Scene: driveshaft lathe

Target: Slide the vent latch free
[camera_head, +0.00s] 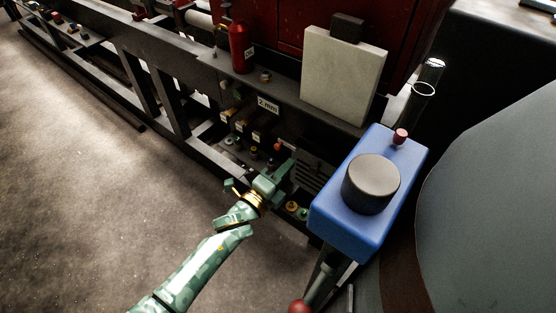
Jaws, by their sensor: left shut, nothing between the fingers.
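A dark slatted vent (313,172) is set in the low black front panel, left of the blue box. My left arm reaches in from the bottom. Its green gripper (287,168) is at the vent's left edge, with its fingers shut and nothing held. I cannot make out a separate latch; the gripper covers that side of the vent. I cannot tell whether the fingertips touch the panel. My right gripper is not in view.
A blue box (323,213) with a dark round knob (371,183) stands close on the right. Small coloured fittings (293,207) sit below the vent. A red bottle (240,47) and a pale block (342,75) stand on the ledge above. Open floor (90,200) lies left.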

